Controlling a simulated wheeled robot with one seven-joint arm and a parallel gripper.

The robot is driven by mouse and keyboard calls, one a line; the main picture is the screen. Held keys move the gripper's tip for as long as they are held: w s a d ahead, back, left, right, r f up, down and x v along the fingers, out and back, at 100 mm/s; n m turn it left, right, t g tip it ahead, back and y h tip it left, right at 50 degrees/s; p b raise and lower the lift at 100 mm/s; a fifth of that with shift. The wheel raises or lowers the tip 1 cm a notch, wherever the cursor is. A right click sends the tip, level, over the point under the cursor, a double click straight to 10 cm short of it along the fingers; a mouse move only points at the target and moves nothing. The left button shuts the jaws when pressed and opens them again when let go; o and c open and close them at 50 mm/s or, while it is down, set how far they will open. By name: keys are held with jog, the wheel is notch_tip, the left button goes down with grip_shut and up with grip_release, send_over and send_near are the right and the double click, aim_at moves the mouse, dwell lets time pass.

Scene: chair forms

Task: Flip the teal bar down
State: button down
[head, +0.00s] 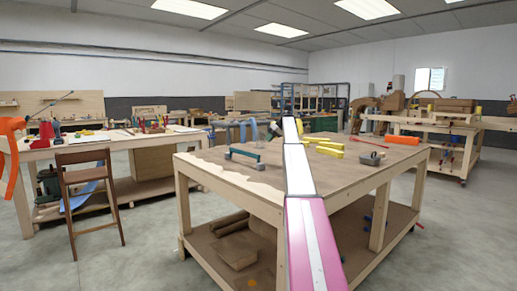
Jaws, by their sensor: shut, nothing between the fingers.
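The teal bar (245,152) is on the wooden worktable (215,170), left of my arm. It looks raised slightly above the tabletop, with small grey blocks at its two ends. My pink and white arm reaches forward over the table, to the right of the bar. My gripper (274,130) shows as a small dark shape at the arm's far end, beyond and right of the bar. It is shut and empty, apart from the bar. Its fingertips are too small to make out clearly.
Yellow pieces (330,151), a grey block tool (372,158) and an orange cylinder (402,140) lie on the table right of my arm. A wooden chair (88,192) stands left, by another workbench (110,143). Floor between the benches is open.

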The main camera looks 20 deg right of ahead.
aim_at(246, 153)
jog(key=x, duration=0.9)
jog(key=shift+a+f, duration=0.2)
jog(key=shift+f, duration=0.05)
jog(key=a, duration=0.1)
jog(key=s+a, duration=0.1)
jog(key=shift+a+r, duration=0.1)
jog(key=shift+a, duration=0.15)
jog(key=shift+s+a+r, duration=0.15)
jog(key=shift+s+a, duration=0.05)
jog(key=shift+a, duration=0.4)
jog(key=shift+a, duration=0.1)
jog(key=shift+s+a+r+h, duration=0.1)
jog(key=shift+a+h, duration=0.05)
jog(key=shift+h, duration=0.15)
